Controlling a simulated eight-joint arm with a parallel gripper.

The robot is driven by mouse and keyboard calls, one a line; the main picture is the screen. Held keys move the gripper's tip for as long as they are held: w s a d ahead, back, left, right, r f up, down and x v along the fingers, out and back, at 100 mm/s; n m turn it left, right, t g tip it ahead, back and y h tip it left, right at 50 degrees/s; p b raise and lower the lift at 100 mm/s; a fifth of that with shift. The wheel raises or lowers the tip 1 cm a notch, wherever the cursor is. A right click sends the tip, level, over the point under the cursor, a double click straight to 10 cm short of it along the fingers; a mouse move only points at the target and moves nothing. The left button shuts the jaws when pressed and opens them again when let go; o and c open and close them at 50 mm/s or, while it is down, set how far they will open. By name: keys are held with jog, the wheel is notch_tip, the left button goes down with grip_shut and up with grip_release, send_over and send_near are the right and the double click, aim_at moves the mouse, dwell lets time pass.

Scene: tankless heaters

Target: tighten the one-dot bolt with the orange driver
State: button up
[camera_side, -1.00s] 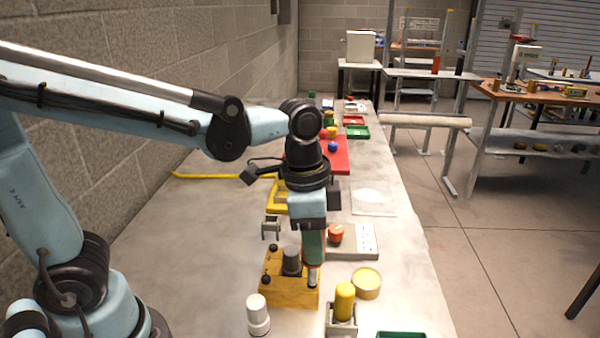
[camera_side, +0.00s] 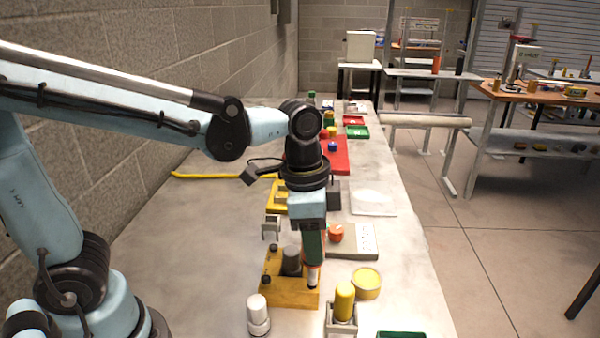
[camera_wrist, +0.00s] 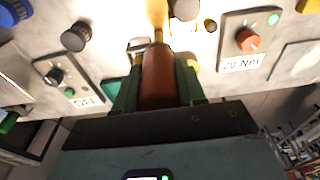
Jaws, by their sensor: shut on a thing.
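My gripper (camera_side: 313,248) is shut on the orange driver, with its green fingers on both sides of it. The driver's brownish-orange handle (camera_wrist: 158,78) shows between the fingers in the wrist view. In the side view the driver points down at the right part of a wooden block (camera_side: 292,297). Its lower end is at or just above a dark bolt there; contact cannot be told. Two more dark bolts (camera_side: 265,279) and a dark grey cylinder (camera_side: 291,262) show on the block's left and middle. Dot marks are too small to read.
A panel with an orange knob (camera_side: 335,232), labelled 20 Nm in the wrist view, stands behind on the right. A white bottle (camera_side: 258,314), a yellow cylinder in a holder (camera_side: 344,300) and a round yellow tin (camera_side: 366,283) stand close by. The bench left of the block is clear.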

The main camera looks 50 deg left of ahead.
jog(key=shift+r, duration=3.55)
